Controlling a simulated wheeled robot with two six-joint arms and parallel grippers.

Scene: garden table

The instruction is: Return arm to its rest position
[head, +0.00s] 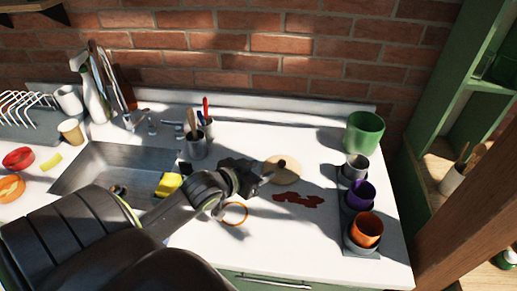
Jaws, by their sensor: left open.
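My left arm comes in from the lower left and reaches over the white counter (300,248). Its gripper (266,171) is open and appears empty. In the picture it is just left of a round tan lid-like disc (286,172) and overlaps its edge; I cannot tell how high above the counter it is. An orange ring (236,222) lies below the gripper in the picture, partly behind my wrist. My right gripper is not in view.
A metal sink (85,172) with a yellow sponge-like block (168,185) is at left. A utensil cup (197,146) stands behind my wrist. Dark red pieces (298,200) lie right of it. A green pot (364,132), purple cup (360,195) and orange cup (366,229) stand at right.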

